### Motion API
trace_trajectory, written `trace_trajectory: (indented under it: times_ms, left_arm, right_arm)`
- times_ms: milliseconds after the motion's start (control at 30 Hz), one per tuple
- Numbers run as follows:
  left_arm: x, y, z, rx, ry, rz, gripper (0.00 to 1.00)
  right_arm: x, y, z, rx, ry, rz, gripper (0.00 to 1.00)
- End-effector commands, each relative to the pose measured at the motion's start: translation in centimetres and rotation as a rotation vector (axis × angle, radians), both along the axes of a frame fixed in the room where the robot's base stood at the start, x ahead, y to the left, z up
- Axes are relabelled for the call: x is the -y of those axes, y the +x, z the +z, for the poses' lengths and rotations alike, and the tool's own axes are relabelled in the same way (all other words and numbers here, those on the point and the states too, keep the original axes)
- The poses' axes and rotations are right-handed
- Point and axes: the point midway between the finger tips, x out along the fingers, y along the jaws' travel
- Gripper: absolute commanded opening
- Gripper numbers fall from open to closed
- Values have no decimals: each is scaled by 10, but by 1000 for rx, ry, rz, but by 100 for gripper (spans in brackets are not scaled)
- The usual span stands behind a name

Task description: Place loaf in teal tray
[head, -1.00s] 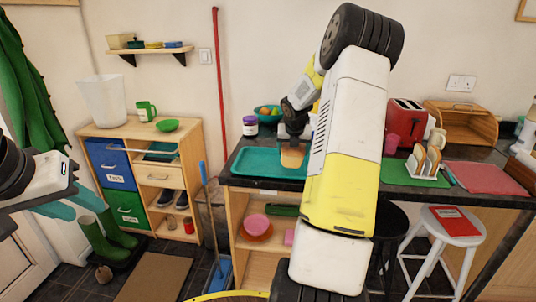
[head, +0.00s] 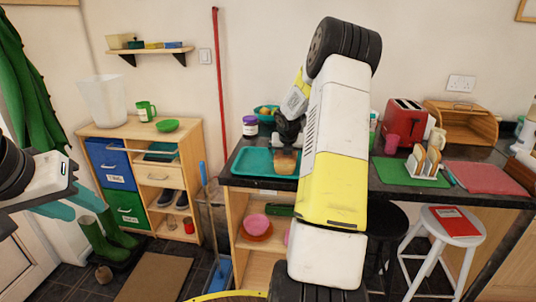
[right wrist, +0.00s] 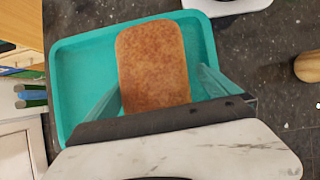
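The loaf (right wrist: 153,65) is brown and block-shaped. In the right wrist view it lies between the two teal fingers of my right gripper (right wrist: 160,82), which is shut on its sides. The teal tray (right wrist: 75,65) is below it on the dark counter. In the head view the loaf (head: 285,162) is over the right part of the tray (head: 250,162); I cannot tell whether it touches the tray floor. My right arm hides part of the counter there. My left gripper (head: 80,205) is at the far left, empty, its teal fingers apart.
A purple-lidded jar (head: 250,126) and a teal bowl (head: 267,114) stand behind the tray. A red toaster (head: 404,124), a toast rack (head: 424,163) on a green mat and a red mat (head: 488,178) are further right. The tray's left part is clear.

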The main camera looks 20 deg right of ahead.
Motion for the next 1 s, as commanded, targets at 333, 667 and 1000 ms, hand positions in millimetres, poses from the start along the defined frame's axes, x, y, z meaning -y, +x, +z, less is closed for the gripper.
trace_trajectory:
  times_ms: [333, 667, 1000]
  left_arm:
    - [0, 0, 0, 0, 0, 0, 36]
    - [0, 0, 0, 0, 0, 0, 36]
    - [0, 0, 0, 0, 0, 0, 36]
  right_arm:
    - [-8, -17, 37, 4, -2, -2, 100]
    - [-23, -46, 92, 3, -1, -2, 100]
    - [-59, -72, 133, 58, 99, -188, 100]
